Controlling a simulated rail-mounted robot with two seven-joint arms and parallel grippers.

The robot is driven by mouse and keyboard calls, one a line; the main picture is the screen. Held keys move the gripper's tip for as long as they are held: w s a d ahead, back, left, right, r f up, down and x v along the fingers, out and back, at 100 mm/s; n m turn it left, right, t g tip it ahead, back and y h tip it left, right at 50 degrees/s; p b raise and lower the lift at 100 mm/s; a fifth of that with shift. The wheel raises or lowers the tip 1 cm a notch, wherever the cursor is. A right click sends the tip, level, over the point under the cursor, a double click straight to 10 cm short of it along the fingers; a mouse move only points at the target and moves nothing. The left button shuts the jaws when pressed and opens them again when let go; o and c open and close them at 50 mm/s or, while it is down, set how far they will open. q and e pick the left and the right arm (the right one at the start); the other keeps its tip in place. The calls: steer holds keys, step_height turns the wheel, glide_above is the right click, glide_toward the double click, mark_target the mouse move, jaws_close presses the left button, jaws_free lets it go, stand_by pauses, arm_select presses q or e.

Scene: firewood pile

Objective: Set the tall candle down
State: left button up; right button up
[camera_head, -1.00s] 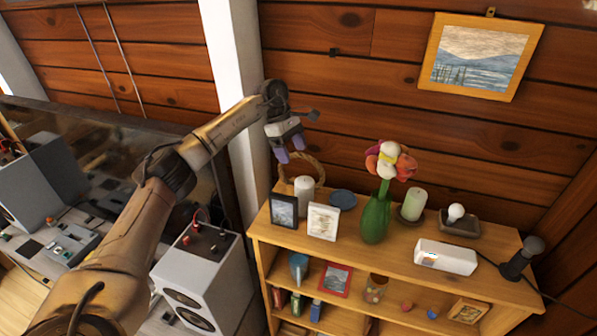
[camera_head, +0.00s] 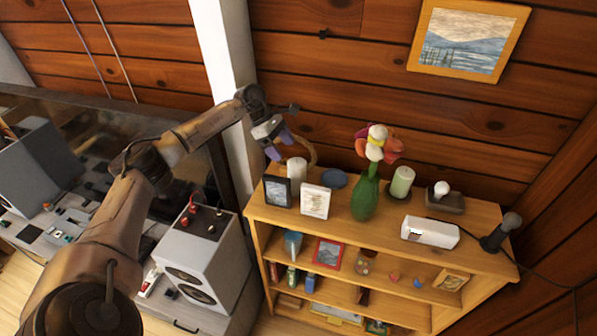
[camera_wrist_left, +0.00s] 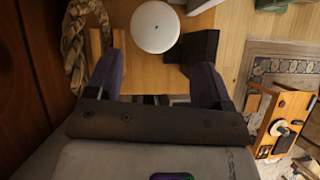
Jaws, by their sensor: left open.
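A white candle (camera_head: 297,169) stands upright near the back left corner of the wooden shelf's top (camera_head: 440,215), behind a black picture frame (camera_head: 277,191). My left gripper (camera_head: 283,148) is open, just above and behind the candle in the head view. In the left wrist view the candle's round white top (camera_wrist_left: 155,27) shows beyond the open fingers (camera_wrist_left: 158,68), centred between them and apart from both. A second, pale green candle (camera_head: 402,182) stands on a dark dish right of the green vase. My right gripper is not in view.
A woven basket handle (camera_head: 312,153) rises behind the candle; wickerwork shows beside the left finger in the wrist view (camera_wrist_left: 75,45). A white frame (camera_head: 315,201), blue dish (camera_head: 334,179), flower vase (camera_head: 365,198) and white box (camera_head: 430,233) stand along the top. The wooden wall is close behind.

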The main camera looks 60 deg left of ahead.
mark_target(289, 162)
arm_select(q)
steer(key=shift+s+a+r+n+t+p, duration=0.95)
steer(key=shift+s+n+t+p, duration=1.15)
steer(key=shift+p, duration=1.65)
steer(key=shift+s+f+b+x, duration=0.1)
steer(key=shift+b+x, duration=0.4)
steer(key=shift+x, duration=0.9)
steer(key=shift+s+f+b+x, duration=0.15)
steer(key=shift+b+x, duration=0.3)
steer(key=shift+x, duration=0.95)
steer(key=p+x, duration=0.1)
steer(key=x, duration=0.2)
steer(key=shift+f, duration=0.15)
steer(key=p+x, duration=0.1)
steer(key=x, duration=0.2)
steer(key=shift+f, duration=0.1)
steer(key=shift+w+d+f, duration=0.2)
steer(key=shift+w+f, duration=0.2)
steer(key=shift+f, duration=0.15)
